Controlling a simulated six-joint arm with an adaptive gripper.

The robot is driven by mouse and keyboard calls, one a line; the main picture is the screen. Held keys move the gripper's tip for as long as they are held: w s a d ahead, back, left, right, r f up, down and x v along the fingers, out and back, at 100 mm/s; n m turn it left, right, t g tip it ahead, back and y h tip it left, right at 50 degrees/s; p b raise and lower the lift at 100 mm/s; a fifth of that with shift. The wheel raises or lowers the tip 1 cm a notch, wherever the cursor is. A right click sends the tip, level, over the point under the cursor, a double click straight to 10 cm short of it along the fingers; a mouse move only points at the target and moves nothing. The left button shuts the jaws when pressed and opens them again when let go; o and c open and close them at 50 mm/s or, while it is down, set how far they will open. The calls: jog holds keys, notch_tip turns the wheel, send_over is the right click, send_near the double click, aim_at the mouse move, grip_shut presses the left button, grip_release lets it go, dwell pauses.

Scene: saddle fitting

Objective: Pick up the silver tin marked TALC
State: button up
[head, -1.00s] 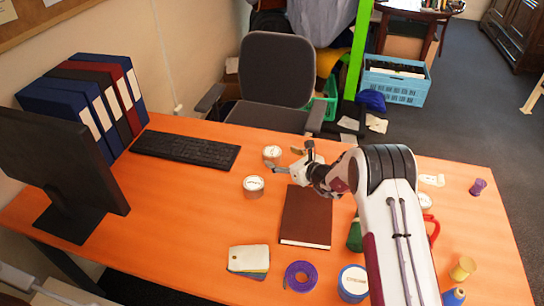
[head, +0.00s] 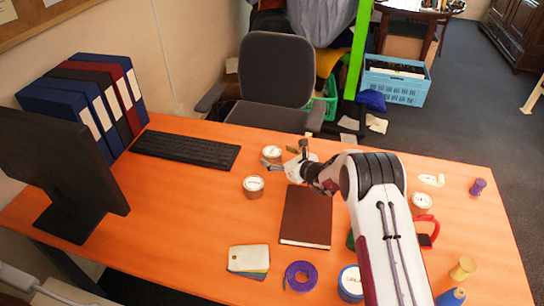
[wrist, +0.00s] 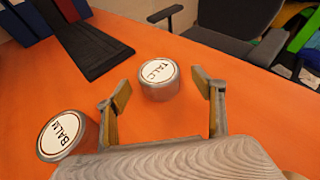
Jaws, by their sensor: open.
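The silver tin marked TALC (wrist: 158,80) stands upright on the orange desk in the wrist view, its white lid label facing up. In the head view it is the far tin (head: 272,153), close to my gripper. My gripper (wrist: 163,95) is open, its two fingers apart, with the TALC tin just beyond and between the fingertips. No contact shows. In the head view my gripper (head: 297,158) is just right of the tin. A second silver tin marked BALM (wrist: 68,136) stands left of my left finger; it also shows in the head view (head: 253,187).
A brown book (head: 306,217) lies near my gripper. A keyboard (head: 185,149), a monitor (head: 60,150) and several binders (head: 85,100) are to the left. Purple tape (head: 300,276) and colour cards (head: 248,260) lie at the front. The desk left of BALM is clear.

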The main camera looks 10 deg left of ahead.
aim_at(272, 154)
jog(key=shift+x, duration=2.15)
jog(key=shift+s+f, duration=0.1)
jog(key=shift+f, duration=0.05)
jog(key=c, duration=1.4)
